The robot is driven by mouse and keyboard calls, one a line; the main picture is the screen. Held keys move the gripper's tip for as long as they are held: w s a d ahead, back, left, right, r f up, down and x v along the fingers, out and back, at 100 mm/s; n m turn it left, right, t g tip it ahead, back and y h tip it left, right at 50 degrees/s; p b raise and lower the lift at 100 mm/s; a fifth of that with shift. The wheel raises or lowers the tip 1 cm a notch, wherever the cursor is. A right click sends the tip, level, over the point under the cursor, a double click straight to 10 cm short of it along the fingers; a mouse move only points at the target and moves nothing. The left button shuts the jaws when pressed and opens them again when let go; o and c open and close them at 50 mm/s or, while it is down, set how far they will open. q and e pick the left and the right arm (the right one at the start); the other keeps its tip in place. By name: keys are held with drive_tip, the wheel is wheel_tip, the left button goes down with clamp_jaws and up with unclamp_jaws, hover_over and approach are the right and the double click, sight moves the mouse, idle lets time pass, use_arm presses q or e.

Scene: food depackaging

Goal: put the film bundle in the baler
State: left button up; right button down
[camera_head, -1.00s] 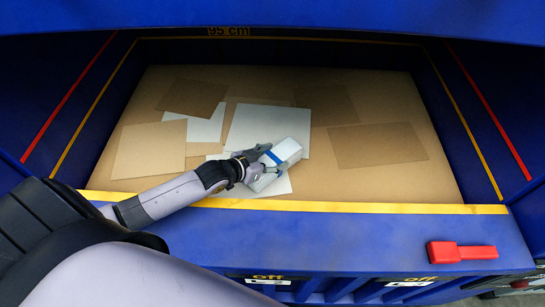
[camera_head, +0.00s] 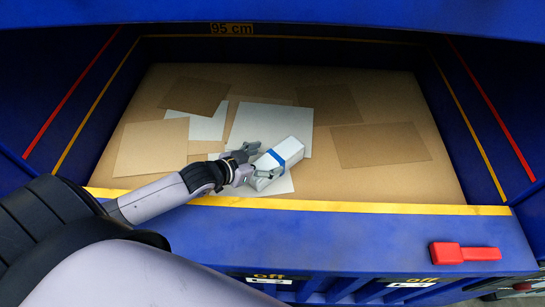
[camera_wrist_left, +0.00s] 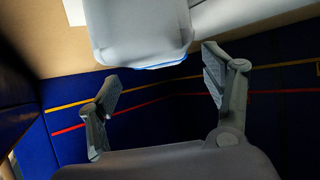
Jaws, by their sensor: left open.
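The film bundle (camera_head: 285,153) is a whitish block with a blue strap round it. It sits inside the blue baler (camera_head: 340,232), over the flat sheets near the front edge. My left gripper (camera_head: 257,166) is open at the bundle's left end, with a finger to either side of that end. In the left wrist view the bundle (camera_wrist_left: 140,30) is beyond the open fingertips (camera_wrist_left: 160,70), with a gap showing between. Whether a finger touches it in the head view I cannot tell. My right gripper is not in view.
Brown and white sheets (camera_head: 380,144) lie flat on the baler floor. Blue side walls carry yellow and red lines. A yellow-edged front sill (camera_head: 400,209) runs below my left arm. A red handle (camera_head: 464,253) is at the front right.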

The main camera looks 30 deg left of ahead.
use_arm(q)
drive_tip(key=v, duration=0.2)
drive_tip(key=shift+s+a+r, duration=0.1)
drive_tip(key=shift+s+r, duration=0.05)
drive_tip(key=shift+s, duration=0.2)
drive_tip(key=shift+s+r, duration=0.1)
drive_tip(key=shift+r, duration=0.05)
drive_tip(key=shift+r, duration=0.1)
